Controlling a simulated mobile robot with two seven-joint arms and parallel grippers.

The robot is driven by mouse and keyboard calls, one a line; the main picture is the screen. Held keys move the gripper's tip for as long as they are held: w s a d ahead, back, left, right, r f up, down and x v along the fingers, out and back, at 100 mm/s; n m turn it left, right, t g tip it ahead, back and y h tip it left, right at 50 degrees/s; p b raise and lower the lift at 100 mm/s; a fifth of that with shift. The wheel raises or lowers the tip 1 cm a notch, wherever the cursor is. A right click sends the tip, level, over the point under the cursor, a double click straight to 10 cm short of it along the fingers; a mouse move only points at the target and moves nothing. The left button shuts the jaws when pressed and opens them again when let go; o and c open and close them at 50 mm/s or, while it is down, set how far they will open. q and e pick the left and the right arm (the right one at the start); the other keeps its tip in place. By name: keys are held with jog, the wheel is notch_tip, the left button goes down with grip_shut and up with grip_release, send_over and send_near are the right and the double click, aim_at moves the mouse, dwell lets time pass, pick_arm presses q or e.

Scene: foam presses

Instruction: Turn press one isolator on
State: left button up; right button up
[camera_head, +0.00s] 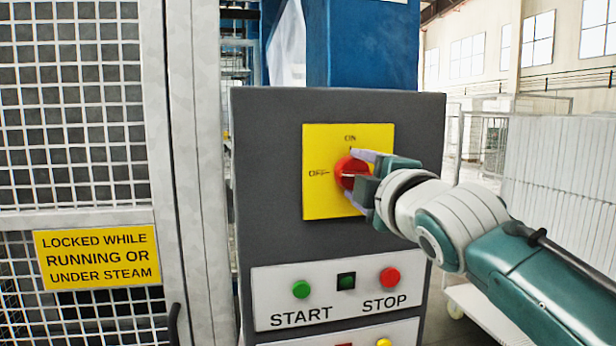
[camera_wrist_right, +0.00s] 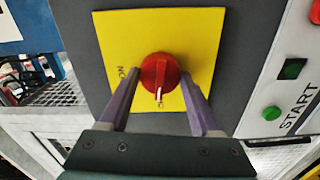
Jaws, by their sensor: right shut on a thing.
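The press isolator is a red rotary knob (camera_head: 346,171) on a yellow plate (camera_head: 318,205), fixed to a dark grey control box (camera_head: 270,140). The plate has ON at its top and an OFF label at its left. In the right wrist view the knob (camera_wrist_right: 160,72) has a white pointer mark on the side toward the OFF label. My right gripper (camera_head: 350,174) reaches in from the right and is shut on the knob, one finger above and one below in the head view. Its fingers hide part of the knob. My left gripper is not in view.
Below the isolator a white panel (camera_head: 330,320) carries a green START button (camera_head: 301,289), a small dark green indicator (camera_head: 346,281) and a red STOP button (camera_head: 390,277). A mesh guard (camera_head: 75,100) with a yellow warning sign (camera_head: 97,257) stands left. White stacked panels (camera_head: 560,170) stand right.

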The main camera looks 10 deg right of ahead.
jog(key=shift+m+b, duration=0.6)
jog(key=shift+m, duration=7.6)
jog(key=o, duration=1.4)
jog(key=shift+c, duration=0.2)
jog(key=shift+s, duration=0.1)
